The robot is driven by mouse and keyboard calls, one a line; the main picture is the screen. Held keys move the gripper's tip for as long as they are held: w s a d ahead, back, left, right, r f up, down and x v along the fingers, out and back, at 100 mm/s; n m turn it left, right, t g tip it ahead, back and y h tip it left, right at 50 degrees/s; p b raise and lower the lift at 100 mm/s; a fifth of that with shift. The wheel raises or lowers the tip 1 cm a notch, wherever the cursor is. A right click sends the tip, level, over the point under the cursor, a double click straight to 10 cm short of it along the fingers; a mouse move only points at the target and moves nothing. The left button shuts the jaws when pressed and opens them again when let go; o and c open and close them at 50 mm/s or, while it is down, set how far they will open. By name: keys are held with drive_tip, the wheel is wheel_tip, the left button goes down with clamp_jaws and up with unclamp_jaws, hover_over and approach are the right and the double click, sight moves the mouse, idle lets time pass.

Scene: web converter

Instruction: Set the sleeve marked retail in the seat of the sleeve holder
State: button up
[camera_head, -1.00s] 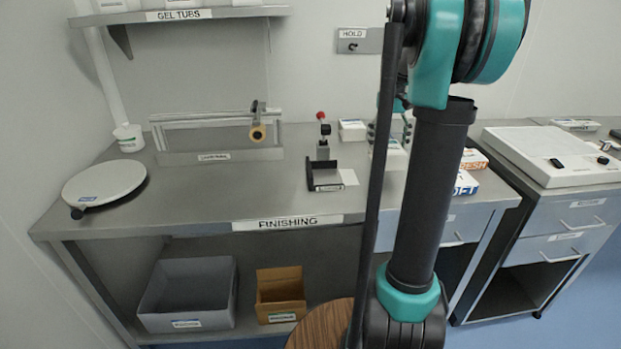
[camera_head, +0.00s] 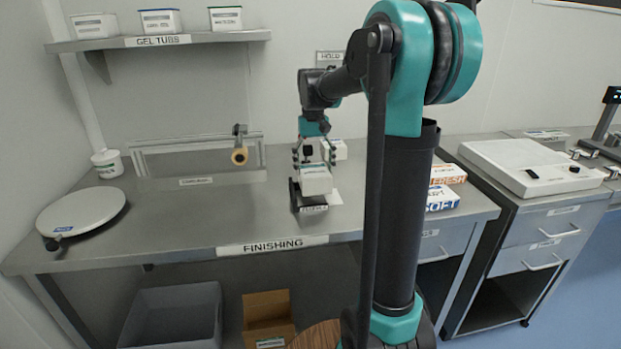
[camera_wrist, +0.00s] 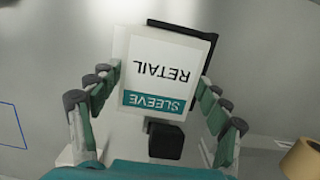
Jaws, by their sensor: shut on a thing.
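The retail sleeve (camera_wrist: 165,72) is a white, box-like piece with a teal band, its lettering upside down in the wrist view. My gripper (camera_wrist: 160,77) is shut on it, with a finger at each of two opposite sides. In the head view, my gripper (camera_head: 315,158) points down over the bench with the sleeve (camera_head: 315,181) below it. The dark sleeve holder (camera_head: 295,196) is directly under and around the sleeve in that view. In the wrist view, the holder's dark edge (camera_wrist: 207,31) shows past the sleeve. The sleeve hides the seat; I cannot tell whether they touch.
A tape roll on a rack (camera_head: 239,156) stands left of the holder. A white box (camera_head: 334,150) is just behind my gripper. Orange and blue lettered boxes (camera_head: 443,198) lie at right. A round scale (camera_head: 82,213) is at far left. The bench between is clear.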

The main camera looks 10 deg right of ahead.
sight(310, 171)
drive_tip(key=shift+a, duration=0.35)
drive_tip(key=f, duration=0.3)
drive_tip(key=shift+a, duration=0.25)
drive_tip(key=shift+f, duration=0.25)
drive_tip(key=shift+f, duration=0.45)
drive_tip(key=shift+f, duration=0.15)
drive_tip(key=shift+c, duration=0.7)
drive_tip(key=o, duration=1.2)
drive_tip(key=shift+o, duration=0.2)
drive_tip(key=r, duration=0.4)
drive_tip(key=w+r, duration=0.1)
drive_tip(key=r, duration=0.8)
drive_tip(key=shift+w+r, duration=0.1)
drive_tip(key=shift+w, duration=0.3)
